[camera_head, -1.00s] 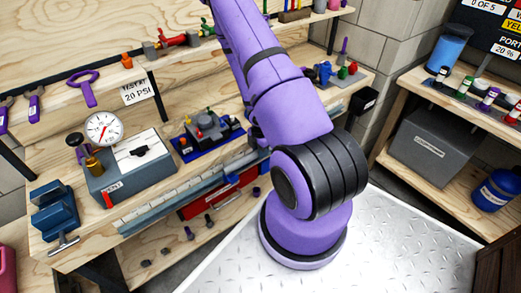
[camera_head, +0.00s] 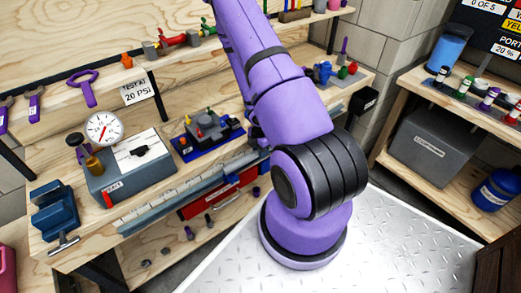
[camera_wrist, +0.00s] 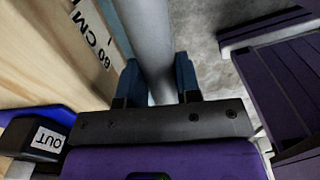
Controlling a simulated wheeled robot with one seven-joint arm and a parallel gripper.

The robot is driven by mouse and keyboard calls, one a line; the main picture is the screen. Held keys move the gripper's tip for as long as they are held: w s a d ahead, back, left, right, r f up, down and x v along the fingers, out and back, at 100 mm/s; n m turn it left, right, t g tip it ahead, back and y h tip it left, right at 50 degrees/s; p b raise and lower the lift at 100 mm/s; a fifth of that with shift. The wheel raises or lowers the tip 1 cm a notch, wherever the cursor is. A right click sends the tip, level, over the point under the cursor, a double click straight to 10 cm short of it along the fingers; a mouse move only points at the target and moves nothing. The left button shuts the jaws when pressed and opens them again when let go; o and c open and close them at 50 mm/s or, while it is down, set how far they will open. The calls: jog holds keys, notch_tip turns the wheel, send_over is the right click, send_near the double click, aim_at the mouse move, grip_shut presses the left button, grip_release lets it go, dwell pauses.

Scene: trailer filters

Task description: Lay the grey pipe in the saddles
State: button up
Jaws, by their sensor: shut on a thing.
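The grey pipe (camera_wrist: 150,35) runs up and away in the wrist view, between the two blue fingers of my gripper (camera_wrist: 160,85). My gripper is shut on it. A long grey bar (camera_head: 190,200) along the bench's front edge in the head view looks like the same pipe, beside a pale measuring strip (camera_head: 165,203). My gripper is hidden behind my purple arm in the head view. I cannot make out the saddles clearly in either view, nor whether the pipe touches them.
A blue vise (camera_head: 55,210) stands at the bench's left end. A gauge box (camera_head: 130,170) and a blue-based fixture (camera_head: 207,135) sit behind the bar. In the wrist view, a black block marked OUT (camera_wrist: 40,138) is close at left; dark slatted parts (camera_wrist: 285,75) are at right.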

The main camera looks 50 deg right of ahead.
jog(key=shift+f, duration=1.9)
jog(key=o, duration=1)
jog(key=shift+r, duration=0.1)
notch_tip(320, 180, up, 10)
jog(key=shift+r, duration=0.3)
dwell(0.4)
